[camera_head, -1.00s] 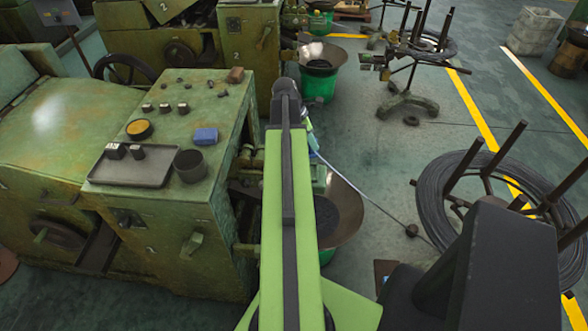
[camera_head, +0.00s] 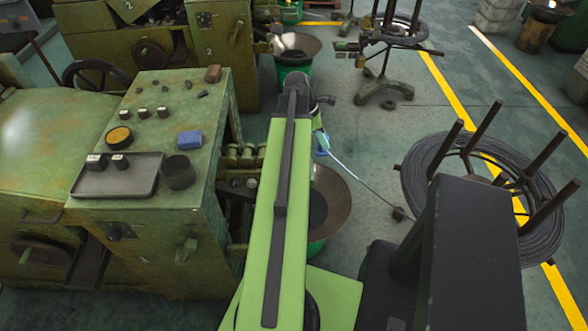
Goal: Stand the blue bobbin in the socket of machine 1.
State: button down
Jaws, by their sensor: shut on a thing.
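My arm stretches away from me over the floor just right of the near green machine (camera_head: 150,235). Its far end bends down, and my gripper is mostly hidden behind the arm. A small light-blue piece, seemingly the blue bobbin (camera_head: 322,141), shows at the right edge of the arm's far end, in my shut gripper. Most of it is hidden, so its tilt cannot be told. I cannot make out a socket.
A brown pan (camera_head: 334,205) stands right of my arm. A wire coil (camera_head: 430,190) with posts stands farther right.

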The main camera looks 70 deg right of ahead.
jog(key=shift+s+a+m, duration=0.1)
jog(key=shift+s+m, duration=0.2)
jog(key=shift+s, duration=0.65)
jog(key=w+f+b, duration=0.3)
jog(key=w+b, duration=0.1)
jog(key=w+f+b, duration=0.3)
jog(key=f, duration=0.1)
jog(key=w+a+f+b, duration=0.1)
jog(key=w+f+b, duration=0.3)
jog(key=shift+w+f+b, duration=0.2)
jog(key=shift+w+b, duration=0.1)
jog(key=shift+w, duration=0.05)
jog(key=shift+r, duration=0.25)
jog(key=shift+f, duration=0.2)
jog(key=c, duration=1)
grip_release()
jog(key=shift+r, duration=0.1)
